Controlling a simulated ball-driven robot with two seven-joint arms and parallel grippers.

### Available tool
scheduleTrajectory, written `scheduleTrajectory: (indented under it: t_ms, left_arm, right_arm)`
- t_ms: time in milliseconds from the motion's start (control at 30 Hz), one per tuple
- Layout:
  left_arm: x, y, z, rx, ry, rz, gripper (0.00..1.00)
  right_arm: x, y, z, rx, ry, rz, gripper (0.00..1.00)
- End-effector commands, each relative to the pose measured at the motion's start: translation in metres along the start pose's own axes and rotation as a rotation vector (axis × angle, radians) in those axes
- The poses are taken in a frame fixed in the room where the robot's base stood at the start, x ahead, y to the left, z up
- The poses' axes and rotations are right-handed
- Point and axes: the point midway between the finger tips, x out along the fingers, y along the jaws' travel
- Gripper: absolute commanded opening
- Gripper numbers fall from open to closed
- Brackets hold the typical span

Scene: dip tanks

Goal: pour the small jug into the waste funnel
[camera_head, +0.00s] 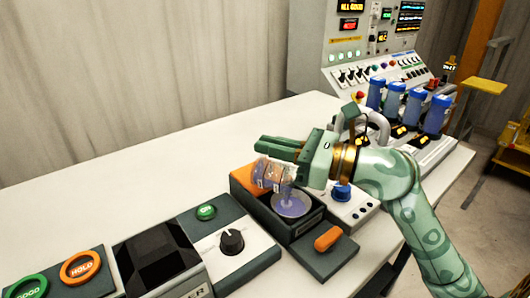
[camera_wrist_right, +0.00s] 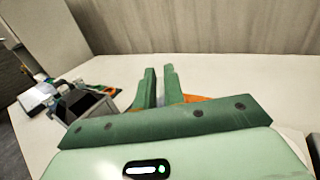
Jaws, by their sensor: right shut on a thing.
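My right gripper (camera_head: 276,146) reaches in from the right and is shut on the small jug (camera_head: 274,173), a clear vessel with white labels. The jug looks tipped on its side, just below the fingers. Purple tint shows in and under it, over the round pale-purple waste funnel (camera_head: 291,203) in a dark box. I cannot clearly tell a stream from the jug's wall. In the right wrist view the fingers (camera_wrist_right: 162,88) show close together, and the jug is hidden. My left gripper is not in view.
An orange block (camera_head: 242,180) lies at the dark box's back left. A knob panel (camera_head: 232,243) and a dark-screened unit (camera_head: 160,258) stand left of it. Several blue canisters (camera_head: 414,107) stand by the control console at the right. The white bench (camera_head: 130,195) behind is clear.

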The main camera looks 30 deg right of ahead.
Motion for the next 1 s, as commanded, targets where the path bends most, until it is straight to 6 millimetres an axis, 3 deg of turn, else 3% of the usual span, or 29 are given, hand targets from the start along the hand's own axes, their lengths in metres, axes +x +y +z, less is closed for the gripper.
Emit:
scheduleTrajectory:
  t_ms: [600,1000]
  left_arm:
    - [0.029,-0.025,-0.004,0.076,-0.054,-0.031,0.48]
    - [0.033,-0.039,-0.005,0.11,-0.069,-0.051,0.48]
  right_arm:
    - [-0.021,-0.001,0.002,0.004,-0.238,0.0,0.0]
    - [-0.033,0.0,0.008,0.002,-0.348,0.001,0.0]
